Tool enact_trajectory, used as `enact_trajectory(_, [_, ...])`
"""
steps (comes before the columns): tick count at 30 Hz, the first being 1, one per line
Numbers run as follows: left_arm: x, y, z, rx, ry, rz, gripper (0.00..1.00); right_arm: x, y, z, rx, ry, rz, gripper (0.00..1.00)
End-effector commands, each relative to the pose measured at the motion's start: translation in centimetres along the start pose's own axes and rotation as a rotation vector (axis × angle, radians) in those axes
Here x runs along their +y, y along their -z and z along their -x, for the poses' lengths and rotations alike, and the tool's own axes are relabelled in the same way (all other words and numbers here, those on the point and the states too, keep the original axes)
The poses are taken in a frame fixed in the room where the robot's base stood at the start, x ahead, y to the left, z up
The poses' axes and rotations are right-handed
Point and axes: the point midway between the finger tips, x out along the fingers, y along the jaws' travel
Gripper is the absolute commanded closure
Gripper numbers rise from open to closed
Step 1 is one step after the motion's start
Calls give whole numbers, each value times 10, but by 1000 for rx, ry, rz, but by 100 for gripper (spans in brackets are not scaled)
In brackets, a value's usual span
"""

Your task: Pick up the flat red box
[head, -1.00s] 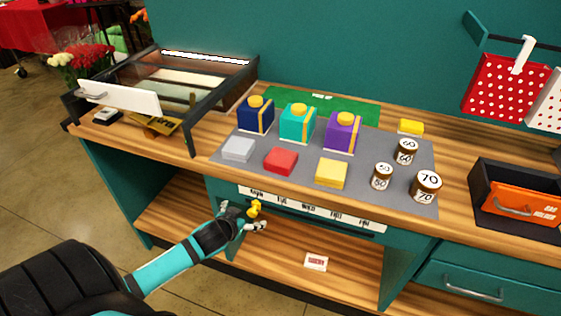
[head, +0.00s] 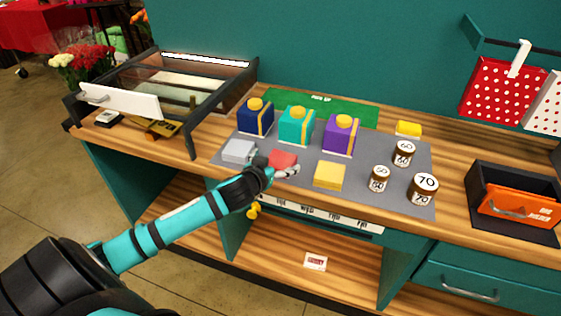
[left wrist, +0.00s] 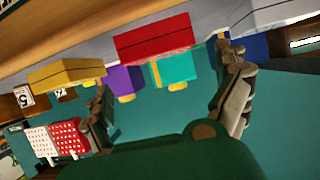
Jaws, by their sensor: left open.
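The flat red box (head: 284,158) lies on the grey mat (head: 385,146), between a flat grey box (head: 239,150) and a flat yellow box (head: 329,175). My left gripper (head: 276,168) is at the near side of the red box and covers part of it. In the left wrist view the red box (left wrist: 154,37) shows ahead, between the two open fingers (left wrist: 168,95). The fingers hold nothing. I cannot tell whether they touch the box. My right gripper is not in view.
Navy (head: 255,117), teal (head: 297,125) and purple (head: 341,135) boxes with yellow tops stand behind. Several numbered jars (head: 423,189) stand to the right. A glass-topped case (head: 175,85) stands at the left. An orange-fronted black bin (head: 518,203) is at the far right.

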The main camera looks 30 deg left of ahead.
Motion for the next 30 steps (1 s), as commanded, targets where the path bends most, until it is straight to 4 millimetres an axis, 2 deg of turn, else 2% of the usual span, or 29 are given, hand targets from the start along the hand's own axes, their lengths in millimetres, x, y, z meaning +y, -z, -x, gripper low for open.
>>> enact_trajectory(8, [-1, 0, -18, 0, 1, -1, 0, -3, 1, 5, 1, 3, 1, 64])
enact_trajectory(18, [-3, -4, -59, 0, 0, 0, 0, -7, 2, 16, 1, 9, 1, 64])
enact_trajectory(27, [-3, -6, -64, -1, -1, -1, 0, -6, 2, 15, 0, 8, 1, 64])
enact_trajectory(30, [-3, -6, -64, 0, -1, -1, 12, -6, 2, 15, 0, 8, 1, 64])
